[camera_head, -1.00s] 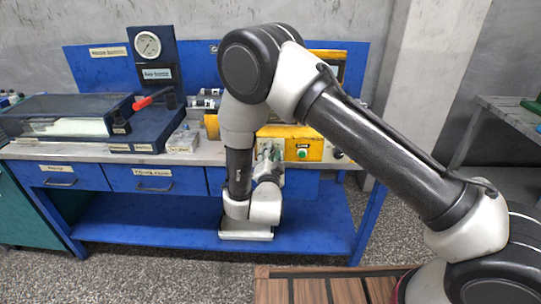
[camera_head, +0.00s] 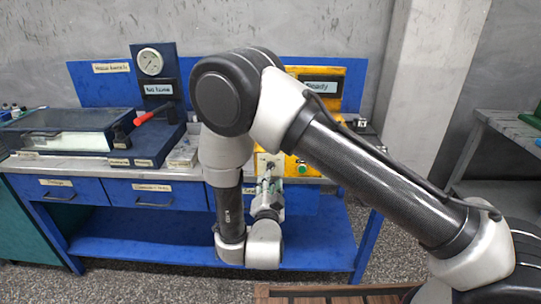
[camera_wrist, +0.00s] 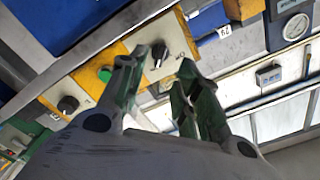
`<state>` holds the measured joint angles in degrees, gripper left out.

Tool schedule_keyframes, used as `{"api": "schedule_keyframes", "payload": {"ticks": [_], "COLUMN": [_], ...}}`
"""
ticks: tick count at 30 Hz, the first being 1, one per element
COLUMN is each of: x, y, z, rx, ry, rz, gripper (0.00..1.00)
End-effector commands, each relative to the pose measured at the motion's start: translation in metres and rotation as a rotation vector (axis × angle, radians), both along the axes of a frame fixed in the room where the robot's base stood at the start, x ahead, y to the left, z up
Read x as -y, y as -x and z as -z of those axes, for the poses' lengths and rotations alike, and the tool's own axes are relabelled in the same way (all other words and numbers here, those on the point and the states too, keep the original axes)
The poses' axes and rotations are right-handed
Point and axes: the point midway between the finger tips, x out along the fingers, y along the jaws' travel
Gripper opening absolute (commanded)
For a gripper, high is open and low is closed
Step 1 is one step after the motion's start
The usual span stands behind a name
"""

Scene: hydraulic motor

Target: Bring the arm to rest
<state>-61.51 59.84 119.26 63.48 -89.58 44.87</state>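My arm reaches in from the right across the front of the blue workbench. Its elbow is raised and its forearm hangs down. My gripper (camera_head: 268,185) is at the lower end, in front of the yellow control panel (camera_head: 305,163), and partly blends with it. In the wrist view my gripper (camera_wrist: 158,85) shows two green-grey fingers, spread apart with nothing between them. Beyond them the yellow panel appears with a dark knob (camera_wrist: 159,54), a green button (camera_wrist: 105,74) and another dark knob (camera_wrist: 68,104). My fingers look clear of the panel, though the exact gap cannot be told.
The blue bench (camera_head: 150,245) has a lower shelf and drawers. A pressure gauge (camera_head: 150,62), a red handle (camera_head: 143,118) and a glass-topped case (camera_head: 65,130) stand left of my arm. A grey table (camera_head: 500,125) stands at the right. Speckled floor (camera_head: 130,287) lies in front.

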Motion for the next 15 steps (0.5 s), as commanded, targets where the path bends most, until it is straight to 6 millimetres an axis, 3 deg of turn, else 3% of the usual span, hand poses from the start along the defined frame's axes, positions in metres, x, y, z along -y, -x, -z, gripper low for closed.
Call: {"api": "schedule_keyframes", "payload": {"ticks": [2,5,8,10,12,15], "x": [0.0,-0.005,-0.015,-0.021,-0.031,-0.032], "y": [0.0,0.001,0.016,0.04,0.065,0.095], "z": [0.005,0.037,0.093,0.131,0.145,0.135], "rx": [-0.024,-0.157,-0.4,-0.599,-0.775,-0.989], "ry": [0.029,0.088,0.202,0.303,0.385,0.48], "rz": [0.0,-0.03,-0.134,-0.245,-0.375,-0.555], "gripper": [0.33,0.33,0.33,0.33,0.33,0.33]}}
